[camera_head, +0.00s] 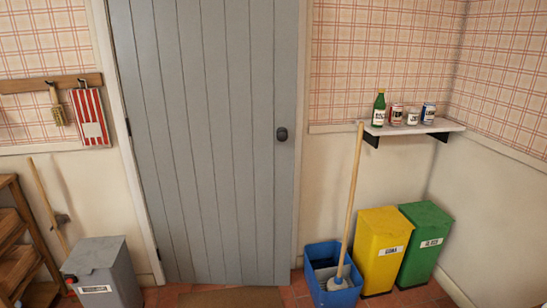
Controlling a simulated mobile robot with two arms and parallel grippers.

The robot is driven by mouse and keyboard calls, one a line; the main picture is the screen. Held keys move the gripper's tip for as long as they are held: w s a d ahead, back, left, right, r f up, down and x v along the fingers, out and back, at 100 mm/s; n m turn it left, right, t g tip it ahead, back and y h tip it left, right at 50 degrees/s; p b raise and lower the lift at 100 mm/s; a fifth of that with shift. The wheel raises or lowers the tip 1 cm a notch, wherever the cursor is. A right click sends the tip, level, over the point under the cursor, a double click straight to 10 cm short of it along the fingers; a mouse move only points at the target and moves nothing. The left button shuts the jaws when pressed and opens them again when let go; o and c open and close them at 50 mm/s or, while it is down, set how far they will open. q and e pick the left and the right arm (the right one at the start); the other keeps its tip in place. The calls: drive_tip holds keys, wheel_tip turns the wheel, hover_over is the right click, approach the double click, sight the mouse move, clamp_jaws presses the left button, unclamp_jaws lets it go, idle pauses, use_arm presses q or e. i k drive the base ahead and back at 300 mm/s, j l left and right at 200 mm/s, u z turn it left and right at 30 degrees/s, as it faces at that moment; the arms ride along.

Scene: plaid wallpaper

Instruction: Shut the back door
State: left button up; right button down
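The back door (205,150) is grey, made of vertical planks, and stands in the middle of the head view. Its dark round knob (282,134) is on the right side, and dark hinges show along its left edge. The door fills its white frame, with no clear gap at the right edge; I cannot tell whether it is latched. Its top is out of view. Neither of my grippers is in view.
A brown doormat (232,299) lies before the door. Right are a blue bucket (322,296) with a mop, a yellow bin (380,250), a green bin (425,244) and a shelf (412,129). Left are a grey bin (103,275) and wooden rack (22,245).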

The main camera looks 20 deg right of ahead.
sight(210, 87)
drive_tip(key=i+l, duration=0.15)
drive_tip(key=l, duration=0.15)
drive_tip(key=i+l+u, duration=0.1)
drive_tip(key=i+l, duration=0.25)
drive_tip(key=l, duration=0.3)
drive_tip(key=i+l+u, duration=0.1)
drive_tip(key=l, duration=0.2)
drive_tip(key=i, duration=0.05)
